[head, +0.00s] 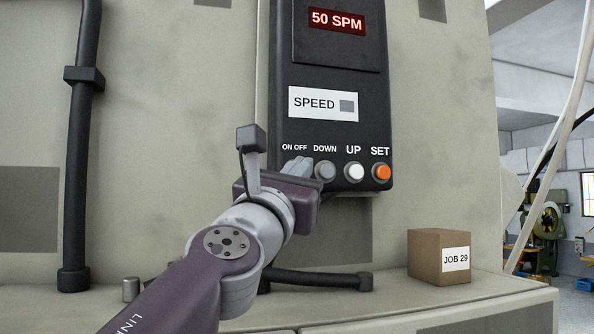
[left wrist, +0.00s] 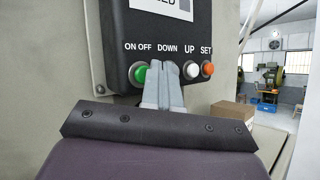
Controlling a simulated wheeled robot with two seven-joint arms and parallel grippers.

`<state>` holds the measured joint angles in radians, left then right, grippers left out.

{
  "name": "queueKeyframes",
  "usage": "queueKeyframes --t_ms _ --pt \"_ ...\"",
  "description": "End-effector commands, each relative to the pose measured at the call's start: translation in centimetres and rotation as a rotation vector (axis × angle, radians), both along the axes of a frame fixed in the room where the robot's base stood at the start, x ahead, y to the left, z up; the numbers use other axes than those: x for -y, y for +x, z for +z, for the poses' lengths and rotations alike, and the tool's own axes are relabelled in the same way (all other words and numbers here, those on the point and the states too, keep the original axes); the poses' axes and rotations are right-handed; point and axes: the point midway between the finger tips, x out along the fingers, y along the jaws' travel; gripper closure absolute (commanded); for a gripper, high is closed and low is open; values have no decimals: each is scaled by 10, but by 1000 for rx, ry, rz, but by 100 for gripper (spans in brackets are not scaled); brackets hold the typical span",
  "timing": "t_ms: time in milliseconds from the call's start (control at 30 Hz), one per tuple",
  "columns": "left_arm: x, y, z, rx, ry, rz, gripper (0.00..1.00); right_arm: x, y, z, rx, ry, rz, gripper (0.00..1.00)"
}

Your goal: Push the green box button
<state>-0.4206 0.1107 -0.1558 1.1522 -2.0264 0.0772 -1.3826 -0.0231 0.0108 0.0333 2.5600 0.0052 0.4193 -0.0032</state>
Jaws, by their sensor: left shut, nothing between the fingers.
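The black control box (head: 288,128) is fixed on the beige machine wall. The green button (left wrist: 141,75) shows in the left wrist view under the ON OFF label; in the head view my gripper hides it. My left gripper (head: 300,165) is shut and empty, its fingers pointing at the button row. In the left wrist view its fingertips (left wrist: 162,70) are just right of the green button, below the DOWN label. I cannot tell whether they touch the box. The grey DOWN button (head: 325,171) is beside the fingers in the head view. My right gripper is not in view.
The white UP button (head: 354,172) and orange SET button (head: 381,172) lie to the right. A red display (head: 337,20) reads 50 SPM. A cardboard box (head: 425,258) marked JOB 29 stands on the ledge. A black pipe (head: 82,150) runs down the wall at left.

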Motion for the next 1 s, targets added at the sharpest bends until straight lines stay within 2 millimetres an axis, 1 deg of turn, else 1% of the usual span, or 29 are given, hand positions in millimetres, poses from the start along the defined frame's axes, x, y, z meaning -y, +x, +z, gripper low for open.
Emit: queueKeyframes --t_ms 267,367,733,833,1000 --pt "0 -1 0 0 0 0 100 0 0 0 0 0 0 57" --pt "3 -8 1 1 0 -2 100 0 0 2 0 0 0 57" --pt "14 -42 1 1 1 -3 100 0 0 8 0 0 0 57" --pt "16 -47 0 -1 1 -1 100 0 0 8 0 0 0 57" --pt "16 -48 0 -1 1 -1 100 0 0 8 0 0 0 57"
